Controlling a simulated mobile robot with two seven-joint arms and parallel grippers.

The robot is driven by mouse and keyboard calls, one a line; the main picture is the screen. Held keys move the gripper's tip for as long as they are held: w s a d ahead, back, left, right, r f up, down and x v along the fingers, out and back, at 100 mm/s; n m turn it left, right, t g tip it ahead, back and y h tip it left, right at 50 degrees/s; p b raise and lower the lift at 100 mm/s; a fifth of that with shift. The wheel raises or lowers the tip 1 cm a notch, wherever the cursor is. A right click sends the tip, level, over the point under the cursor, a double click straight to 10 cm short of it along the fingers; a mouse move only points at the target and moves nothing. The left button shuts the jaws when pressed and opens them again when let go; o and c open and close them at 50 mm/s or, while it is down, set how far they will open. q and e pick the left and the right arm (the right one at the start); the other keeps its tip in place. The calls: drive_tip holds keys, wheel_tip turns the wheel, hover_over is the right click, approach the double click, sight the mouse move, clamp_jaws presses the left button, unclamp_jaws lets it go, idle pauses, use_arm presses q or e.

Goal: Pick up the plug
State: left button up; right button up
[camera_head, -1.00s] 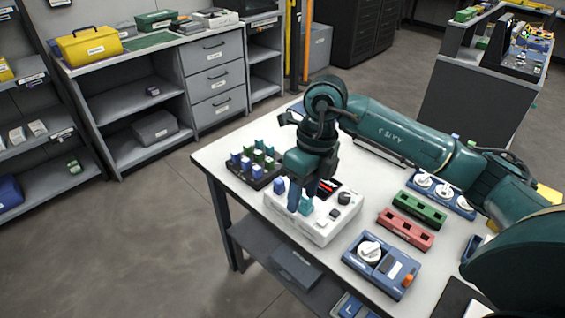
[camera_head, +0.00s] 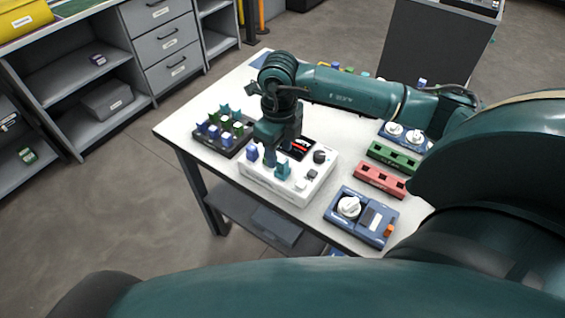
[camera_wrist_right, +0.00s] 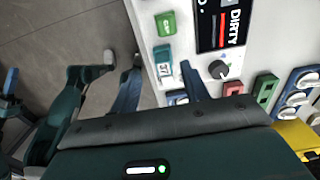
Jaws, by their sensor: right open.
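My right gripper (camera_head: 270,158) points down over the white device (camera_head: 297,193), its fingers apart. A blue plug-like block (camera_head: 252,153) stands at the device's left end and a teal one (camera_head: 283,171) near its front edge, beside the fingers. In the right wrist view, the open fingers (camera_wrist_right: 160,88) straddle a teal block with a pale label (camera_wrist_right: 163,60); no contact is visible. A green block (camera_wrist_right: 166,24) is farther off on the device. I cannot tell which block is the task's plug.
A black rack (camera_head: 217,143) with blue, green and teal plugs stands left of the device. The device has a dark knob (camera_head: 320,156) and a screen reading DIRTY (camera_wrist_right: 222,24). Red (camera_head: 380,180) and green (camera_head: 393,157) holders and a blue unit (camera_head: 362,217) lie to the right.

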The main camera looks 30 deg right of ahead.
sight(283, 160)
drive_tip(key=f, duration=0.4)
drive_tip(key=shift+s+d+f+p, duration=0.2)
drive_tip(key=shift+d+p, duration=0.1)
drive_tip(key=shift+p, duration=0.1)
drive_tip(key=shift+c, duration=0.2)
drive_tip(key=c, duration=0.9)
